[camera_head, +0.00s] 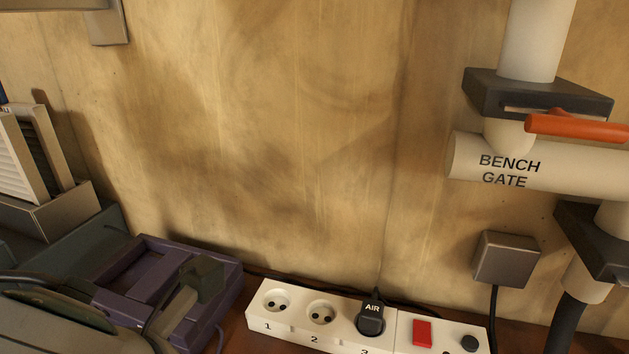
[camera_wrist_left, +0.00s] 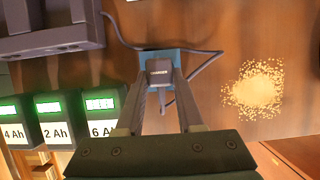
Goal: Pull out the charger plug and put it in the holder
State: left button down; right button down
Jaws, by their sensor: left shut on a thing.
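In the left wrist view my left gripper (camera_wrist_left: 160,82) is shut on the dark charger plug (camera_wrist_left: 159,71), which has a pale "CHARGER" label. A teal block (camera_wrist_left: 175,55), which looks like the holder, shows directly behind the plug; I cannot tell whether the plug sits in it or above it. A dark cable runs beside the block. In the head view the white power strip (camera_head: 289,321) has sockets 1 and 2 empty and a black "AIR" plug (camera_head: 371,318) in socket 3. My left gripper's fingers do not show there. My right gripper is in neither view.
A purple tray-like unit (camera_head: 148,257) stands left of the strip. A grey adapter (camera_head: 506,258) and the "BENCH GATE" pipe (camera_head: 560,166) are on the right. In the wrist view, lit battery displays (camera_wrist_left: 50,106) stand left and a sawdust pile (camera_wrist_left: 256,90) lies right.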

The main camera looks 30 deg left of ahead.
pick_arm(q)
jog(key=shift+f, duration=1.35)
dwell(1.9)
jog(key=shift+r+p, duration=0.15)
jog(key=shift+p, duration=0.35)
dwell(0.5)
grip_release()
dwell(0.8)
notch_tip(320, 180, up, 4)
jog(key=p, duration=0.5)
jog(key=shift+r+p, duration=0.25)
jog(key=shift+p, duration=0.05)
jog(key=shift+d+r+p, duration=0.15)
jog(key=shift+r+p, duration=1.05)
jog(key=shift+p, duration=0.3)
